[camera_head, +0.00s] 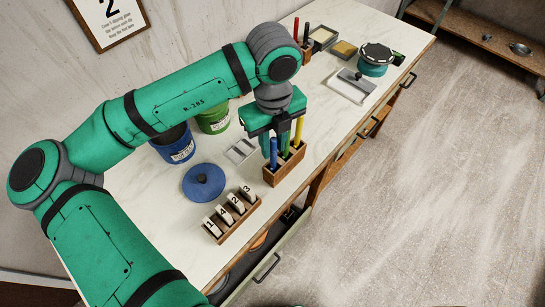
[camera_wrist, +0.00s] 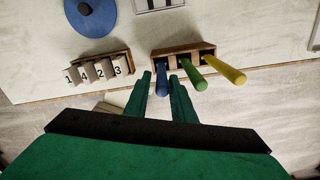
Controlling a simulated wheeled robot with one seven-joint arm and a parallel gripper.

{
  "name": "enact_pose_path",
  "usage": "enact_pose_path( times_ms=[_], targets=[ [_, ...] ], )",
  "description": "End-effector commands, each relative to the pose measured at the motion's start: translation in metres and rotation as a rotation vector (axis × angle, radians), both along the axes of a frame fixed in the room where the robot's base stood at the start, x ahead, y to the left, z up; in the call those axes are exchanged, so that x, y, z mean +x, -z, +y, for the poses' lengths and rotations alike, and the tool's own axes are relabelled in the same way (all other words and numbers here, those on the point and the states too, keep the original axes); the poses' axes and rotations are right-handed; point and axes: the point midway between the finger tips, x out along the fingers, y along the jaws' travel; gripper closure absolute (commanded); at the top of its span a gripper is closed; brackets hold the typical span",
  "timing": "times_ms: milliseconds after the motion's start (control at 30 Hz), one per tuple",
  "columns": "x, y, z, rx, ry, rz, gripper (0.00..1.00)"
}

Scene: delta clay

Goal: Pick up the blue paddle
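The blue paddle (camera_wrist: 162,88) stands in a wooden holder (camera_wrist: 209,47), with a green paddle (camera_wrist: 195,78) and a yellow paddle (camera_wrist: 228,72) to its right. In the head view the blue paddle (camera_head: 273,155) is the leftmost in the holder (camera_head: 270,178); only its handle shows. My gripper (camera_wrist: 160,76) is open, with one finger on each side of the blue handle. Gaps show between the handle and the fingers. The right finger lies between the blue and green handles. In the head view the fingers partly hide the handles.
A number block rack (camera_head: 232,220) and a round blue lid (camera_head: 203,182) lie left of the holder. A blue bucket (camera_head: 174,145) and a green bucket (camera_head: 214,121) stand behind. A second holder (camera_head: 305,48) stands farther along the counter. An open drawer (camera_head: 266,268) is below.

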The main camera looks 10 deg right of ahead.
Motion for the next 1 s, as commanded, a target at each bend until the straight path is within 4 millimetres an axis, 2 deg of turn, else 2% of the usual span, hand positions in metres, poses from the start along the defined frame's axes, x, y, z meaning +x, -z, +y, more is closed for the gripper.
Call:
enact_pose_path(
  times_ms=[267,567,867,967,1000],
  targets=[
    [0.001,0.020,0.000,0.000,0.000,0.000,0.77],
    [0.003,0.058,0.000,-0.001,-0.004,0.000,0.77],
    [0.003,0.062,0.001,-0.001,-0.006,-0.001,0.77],
    [0.003,0.062,0.000,-0.001,-0.004,-0.001,0.99],
    [0.003,0.062,-0.001,-0.001,-0.003,-0.001,1.00]
  ],
)
